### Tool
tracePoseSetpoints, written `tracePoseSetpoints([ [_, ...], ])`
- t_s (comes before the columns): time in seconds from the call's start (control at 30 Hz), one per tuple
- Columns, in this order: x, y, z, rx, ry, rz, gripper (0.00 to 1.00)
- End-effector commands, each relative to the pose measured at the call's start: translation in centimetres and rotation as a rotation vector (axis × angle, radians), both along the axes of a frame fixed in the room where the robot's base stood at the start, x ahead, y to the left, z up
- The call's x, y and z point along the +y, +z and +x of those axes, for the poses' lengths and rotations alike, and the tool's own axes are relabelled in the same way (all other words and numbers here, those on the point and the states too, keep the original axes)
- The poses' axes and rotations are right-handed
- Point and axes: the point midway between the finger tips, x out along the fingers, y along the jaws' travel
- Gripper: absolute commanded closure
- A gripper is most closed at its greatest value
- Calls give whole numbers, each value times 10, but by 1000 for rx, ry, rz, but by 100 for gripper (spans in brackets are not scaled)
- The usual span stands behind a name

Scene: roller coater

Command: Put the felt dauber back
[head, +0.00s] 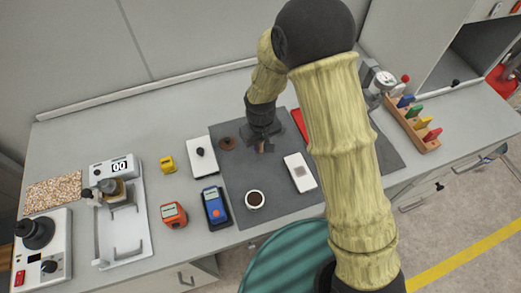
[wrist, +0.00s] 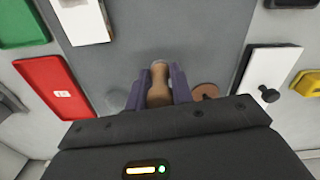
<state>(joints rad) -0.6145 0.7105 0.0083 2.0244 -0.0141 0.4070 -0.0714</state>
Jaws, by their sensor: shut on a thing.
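My gripper (head: 262,143) is over the dark grey mat (head: 236,184), toward its back, pointing down. In the wrist view my gripper (wrist: 157,88) is shut on the felt dauber (wrist: 158,84), a tan-brown, waisted piece between the purple-grey fingers. The dauber also shows below the fingers in the head view (head: 261,148). Its felt end cannot be made out, and I cannot tell whether it touches the mat. A flat brown disc (head: 227,143) lies on the mat just left of my gripper. The disc is partly hidden in the wrist view (wrist: 205,92).
A white plate with a black knob (head: 201,157) is left of the disc. A white card (head: 300,172), a red tray (head: 299,122) and a cup of dark stuff (head: 254,200) surround my gripper. A blue meter (head: 215,207) is at front left. Bare mat lies before the gripper.

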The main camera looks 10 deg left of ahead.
Motion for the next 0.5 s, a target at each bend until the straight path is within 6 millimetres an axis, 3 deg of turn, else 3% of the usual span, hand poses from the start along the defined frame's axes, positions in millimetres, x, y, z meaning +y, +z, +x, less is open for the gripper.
tracePoseSetpoints([
  [0.27,0,-1,0,0,0,0,100],
  [0.5,0,-26,-1,3,0,-3,100],
])
